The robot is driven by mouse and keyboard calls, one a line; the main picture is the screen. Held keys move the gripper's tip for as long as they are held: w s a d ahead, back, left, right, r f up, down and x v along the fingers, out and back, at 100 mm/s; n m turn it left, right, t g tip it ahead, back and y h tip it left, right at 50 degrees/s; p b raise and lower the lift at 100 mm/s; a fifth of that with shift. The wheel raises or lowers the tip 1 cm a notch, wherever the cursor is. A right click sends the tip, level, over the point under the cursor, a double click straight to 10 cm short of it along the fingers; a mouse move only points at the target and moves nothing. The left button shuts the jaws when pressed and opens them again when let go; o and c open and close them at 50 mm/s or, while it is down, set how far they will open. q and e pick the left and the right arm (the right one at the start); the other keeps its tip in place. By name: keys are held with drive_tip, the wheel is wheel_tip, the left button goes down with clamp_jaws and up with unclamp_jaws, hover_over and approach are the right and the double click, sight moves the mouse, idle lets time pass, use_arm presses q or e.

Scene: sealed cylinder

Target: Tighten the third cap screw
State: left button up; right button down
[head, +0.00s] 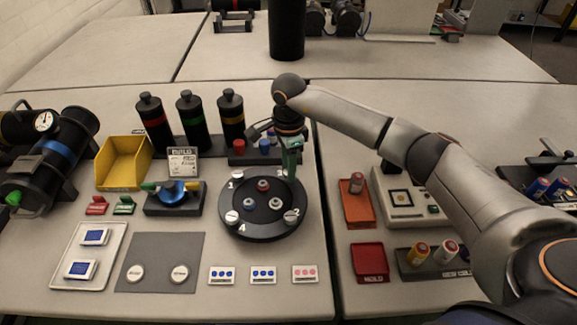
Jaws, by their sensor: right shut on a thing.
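The round black cover plate (263,233) lies on the near table. It has pale cap screws near its rim, with numbers beside them. The near-left screw (232,216) and the near-right screw (290,218) show clearly. A red-topped fitting (263,186) and two pale-ringed fittings sit in the plate's middle. My right gripper (291,145) points down over the plate's far-right rim. It is shut on a green tool (291,162), whose lower end reaches to the rim by the far-right screw. That screw is mostly hidden. My left gripper is not in view.
Left of the plate are a blue part in a black cradle (175,205), a yellow bin (122,165) and black bottles (191,120). A rack with red and blue pieces (240,148) stands behind. Cards lie in front. An orange tray (358,211) and red tray (369,262) are right.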

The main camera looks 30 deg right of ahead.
drive_tip(key=m, duration=0.6)
drive_tip(key=shift+d+r+m, duration=0.1)
drive_tip(key=shift+r+m, duration=0.05)
drive_tip(key=shift+m, duration=0.15)
drive_tip(key=m+p, duration=0.1)
drive_tip(key=m, duration=0.4)
drive_tip(key=shift+w+r, duration=0.1)
drive_tip(key=m+p, duration=0.1)
drive_tip(key=m, duration=0.5)
drive_tip(key=shift+m, duration=0.4)
drive_tip(key=m+p, duration=0.1)
drive_tip(key=m, duration=0.4)
drive_tip(key=shift+w+m+p, duration=0.1)
drive_tip(key=shift+m+p, duration=0.2)
drive_tip(key=shift+p, duration=0.1)
drive_tip(key=c, duration=0.9)
unclamp_jaws()
drive_tip(key=o, duration=0.3)
drive_tip(key=shift+s, duration=0.2)
